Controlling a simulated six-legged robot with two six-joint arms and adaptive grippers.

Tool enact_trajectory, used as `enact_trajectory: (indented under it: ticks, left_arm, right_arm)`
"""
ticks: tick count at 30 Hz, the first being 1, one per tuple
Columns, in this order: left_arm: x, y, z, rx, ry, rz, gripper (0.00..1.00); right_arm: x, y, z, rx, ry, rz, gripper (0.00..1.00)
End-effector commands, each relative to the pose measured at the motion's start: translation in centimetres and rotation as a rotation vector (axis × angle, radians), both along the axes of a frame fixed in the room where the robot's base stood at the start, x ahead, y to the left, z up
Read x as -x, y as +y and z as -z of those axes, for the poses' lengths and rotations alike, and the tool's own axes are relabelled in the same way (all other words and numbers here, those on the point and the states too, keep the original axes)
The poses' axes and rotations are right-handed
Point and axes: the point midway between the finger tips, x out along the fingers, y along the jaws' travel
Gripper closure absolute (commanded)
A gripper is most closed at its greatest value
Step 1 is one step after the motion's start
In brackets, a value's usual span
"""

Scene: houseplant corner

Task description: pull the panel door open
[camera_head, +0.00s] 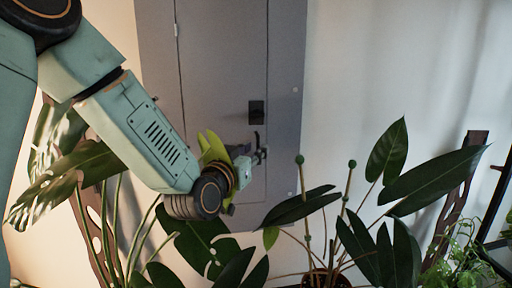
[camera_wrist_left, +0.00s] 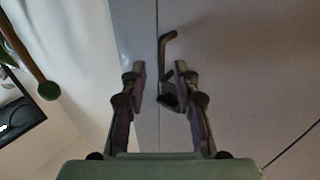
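The grey panel door (camera_head: 222,75) is set in a grey frame (camera_head: 288,75) on the wall and looks shut. A black latch plate (camera_head: 256,112) sits near its right edge. A dark bent handle (camera_wrist_left: 165,55) shows in the left wrist view, beside the door seam. My left gripper (camera_head: 262,154) is at the door's right edge, just below the latch plate. In the left wrist view its fingers (camera_wrist_left: 162,85) are apart, with the handle's lower part between them, closer to the right finger. Whether they touch it is unclear. My right gripper is not in view.
Large leafy plants (camera_head: 300,210) stand in front of the wall, below and right of the door. More leaves (camera_head: 70,165) are at the left, behind my left arm. A dark wooden trellis (camera_head: 460,190) leans at the right.

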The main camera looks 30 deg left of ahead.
Motion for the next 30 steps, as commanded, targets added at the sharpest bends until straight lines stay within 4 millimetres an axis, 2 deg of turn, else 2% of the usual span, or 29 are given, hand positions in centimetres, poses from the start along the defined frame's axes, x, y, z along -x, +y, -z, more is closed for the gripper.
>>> enact_trajectory:
  ticks: [6,16,27,30]
  left_arm:
    - [-1.8,0.1,0.0,0.0,0.001,0.0,0.69]
    - [-2.1,0.1,0.0,0.002,0.002,0.0,0.69]
    - [-2.1,0.1,0.0,0.002,0.002,0.0,1.0]
    - [-2.1,0.1,0.1,0.002,0.002,-0.001,1.0]
  right_arm:
    - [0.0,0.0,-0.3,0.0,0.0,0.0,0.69]
    - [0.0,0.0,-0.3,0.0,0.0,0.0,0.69]
    - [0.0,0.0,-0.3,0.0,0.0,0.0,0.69]
    - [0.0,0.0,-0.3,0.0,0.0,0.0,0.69]
